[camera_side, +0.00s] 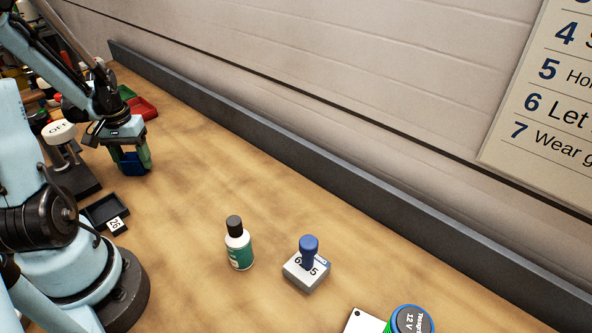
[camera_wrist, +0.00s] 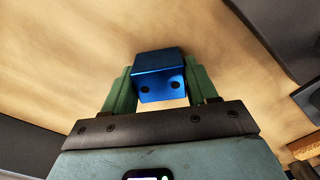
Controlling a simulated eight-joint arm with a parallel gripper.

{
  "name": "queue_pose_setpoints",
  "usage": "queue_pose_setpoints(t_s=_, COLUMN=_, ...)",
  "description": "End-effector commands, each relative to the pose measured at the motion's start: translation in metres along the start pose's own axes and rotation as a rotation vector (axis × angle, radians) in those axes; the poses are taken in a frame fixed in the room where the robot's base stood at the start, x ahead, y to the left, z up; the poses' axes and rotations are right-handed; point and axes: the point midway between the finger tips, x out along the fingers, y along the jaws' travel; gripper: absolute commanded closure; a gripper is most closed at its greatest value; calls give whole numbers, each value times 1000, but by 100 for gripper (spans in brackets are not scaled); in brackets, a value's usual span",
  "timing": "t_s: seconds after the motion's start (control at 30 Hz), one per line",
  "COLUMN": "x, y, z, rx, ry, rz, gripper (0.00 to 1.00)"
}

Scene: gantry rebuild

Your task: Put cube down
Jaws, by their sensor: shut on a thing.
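A blue cube (camera_wrist: 160,74) with dark round dots on one face sits between the two green fingers of my gripper (camera_wrist: 160,92) in the wrist view. The fingers are shut on it from both sides. In the side view my gripper (camera_side: 132,160) is at the left, pointing down, with the dark blue cube (camera_side: 131,165) low between its fingers. The cube is at or very near the wooden table (camera_side: 190,150); I cannot tell whether it touches.
A red bin (camera_side: 143,108) lies behind. A bottle (camera_side: 239,245) and a blue-knobbed block (camera_side: 307,264) stand front centre. The table right of my gripper is clear.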

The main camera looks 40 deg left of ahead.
Motion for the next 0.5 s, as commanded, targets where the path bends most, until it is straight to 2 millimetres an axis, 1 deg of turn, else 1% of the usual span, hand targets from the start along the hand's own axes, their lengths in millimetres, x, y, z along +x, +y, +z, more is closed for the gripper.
queue_pose_setpoints(t_s=0.33, x=3, y=0, z=0, rx=0, ry=0, rz=0, gripper=82)
queue_pose_setpoints(t_s=0.37, x=3, y=0, z=0, rx=0, ry=0, rz=0, gripper=39)
queue_pose_setpoints(t_s=0.5, x=3, y=0, z=0, rx=0, ry=0, rz=0, gripper=18)
